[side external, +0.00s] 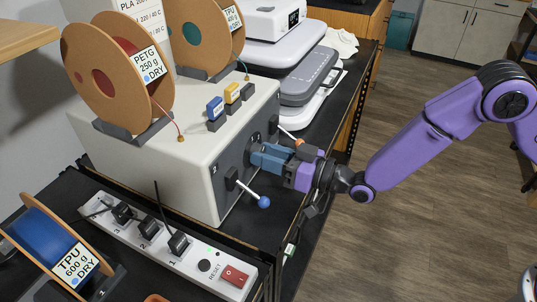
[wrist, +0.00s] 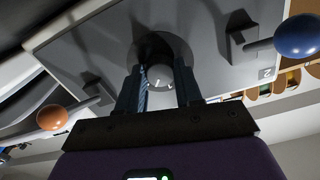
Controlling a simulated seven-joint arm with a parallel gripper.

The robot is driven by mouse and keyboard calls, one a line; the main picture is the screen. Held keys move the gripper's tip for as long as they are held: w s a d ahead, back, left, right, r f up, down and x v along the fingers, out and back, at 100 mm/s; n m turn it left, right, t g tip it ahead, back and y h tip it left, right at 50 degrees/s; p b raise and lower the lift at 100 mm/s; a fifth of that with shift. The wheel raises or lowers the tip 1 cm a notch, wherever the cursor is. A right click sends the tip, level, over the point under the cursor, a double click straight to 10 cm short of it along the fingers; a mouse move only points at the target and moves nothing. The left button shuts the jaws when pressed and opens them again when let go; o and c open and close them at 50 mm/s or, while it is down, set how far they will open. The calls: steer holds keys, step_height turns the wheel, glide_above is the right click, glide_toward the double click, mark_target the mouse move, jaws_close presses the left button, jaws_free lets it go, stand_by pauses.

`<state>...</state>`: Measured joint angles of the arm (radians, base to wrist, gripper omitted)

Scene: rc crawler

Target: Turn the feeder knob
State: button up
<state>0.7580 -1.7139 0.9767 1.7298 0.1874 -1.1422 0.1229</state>
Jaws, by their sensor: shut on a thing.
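The feeder is a cream box (side external: 165,155) with a dark grey front panel (side external: 232,192), which also shows in the wrist view (wrist: 90,50). My gripper (side external: 257,158) reaches the panel from the right. In the wrist view, the round grey feeder knob (wrist: 160,80) sits between my two fingers (wrist: 162,88), which are shut on its sides. In the side view my fingers hide the knob.
A lever with a blue ball (side external: 263,201) and one with an orange ball (side external: 299,142) stick out of the panel on either side of my gripper. Filament spools (side external: 112,75) stand on the box. A power strip (side external: 165,240) lies in front.

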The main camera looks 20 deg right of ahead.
steer(key=shift+m, duration=1.8)
steer(key=o, duration=1)
steer(key=shift+o, duration=0.2)
steer(key=v, duration=1.7)
steer(key=shift+s, duration=0.2)
steer(key=shift+r, duration=0.1)
